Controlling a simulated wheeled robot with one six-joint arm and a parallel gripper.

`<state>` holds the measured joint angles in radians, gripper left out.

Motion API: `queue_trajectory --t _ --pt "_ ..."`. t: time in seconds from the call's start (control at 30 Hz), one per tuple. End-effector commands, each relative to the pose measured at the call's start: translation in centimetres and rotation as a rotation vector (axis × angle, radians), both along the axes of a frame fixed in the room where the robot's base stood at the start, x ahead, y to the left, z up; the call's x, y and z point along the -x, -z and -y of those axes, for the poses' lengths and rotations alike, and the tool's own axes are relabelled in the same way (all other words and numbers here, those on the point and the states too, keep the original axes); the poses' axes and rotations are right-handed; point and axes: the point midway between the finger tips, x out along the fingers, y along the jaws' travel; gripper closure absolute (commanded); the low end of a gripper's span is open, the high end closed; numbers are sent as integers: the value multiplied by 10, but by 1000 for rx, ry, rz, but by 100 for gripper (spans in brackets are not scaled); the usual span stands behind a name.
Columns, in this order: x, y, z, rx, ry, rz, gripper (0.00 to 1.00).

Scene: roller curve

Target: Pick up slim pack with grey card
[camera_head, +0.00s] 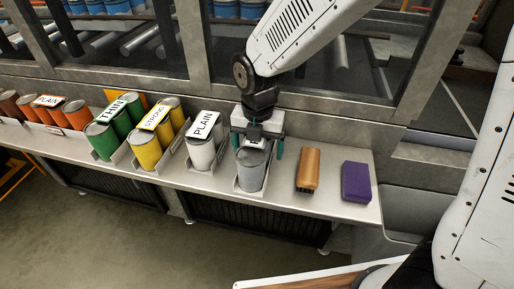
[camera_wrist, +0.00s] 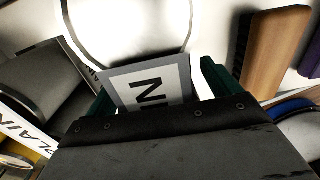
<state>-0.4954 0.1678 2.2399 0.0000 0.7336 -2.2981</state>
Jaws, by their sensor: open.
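The slim pack with the grey card (camera_head: 250,177) is a tray of grey cans on the steel counter, right of the white pack. My gripper (camera_head: 256,146) is over it, pointing down, with one teal finger on each side. The jaws are open. In the wrist view the grey-edged card (camera_wrist: 150,86) with a letter N lies between the two green fingers of my gripper (camera_wrist: 160,88). A bright round can top (camera_wrist: 125,30) shows beyond the card. My gripper hides most of the card in the head view, and I cannot tell whether the fingers touch the pack.
A white pack labelled PLAIN (camera_head: 201,153) stands close on the left, then yellow (camera_head: 147,150), green (camera_head: 104,142) and orange packs (camera_head: 77,115). Window framing rises behind the counter (camera_head: 335,205).

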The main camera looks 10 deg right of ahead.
Motion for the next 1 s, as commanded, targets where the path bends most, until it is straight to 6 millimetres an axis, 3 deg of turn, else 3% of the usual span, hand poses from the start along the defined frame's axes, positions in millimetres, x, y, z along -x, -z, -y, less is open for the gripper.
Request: queue_trajectory --t 0.03,0.3,0.33,0.67,1.0 --pt "0 0 0 0 0 0 16" --pt "0 0 0 0 0 0 92" --pt "-1 -1 0 -1 0 3 95" --pt "-1 -9 -1 -2 0 5 95" --pt "-1 -67 -1 -3 0 5 95"
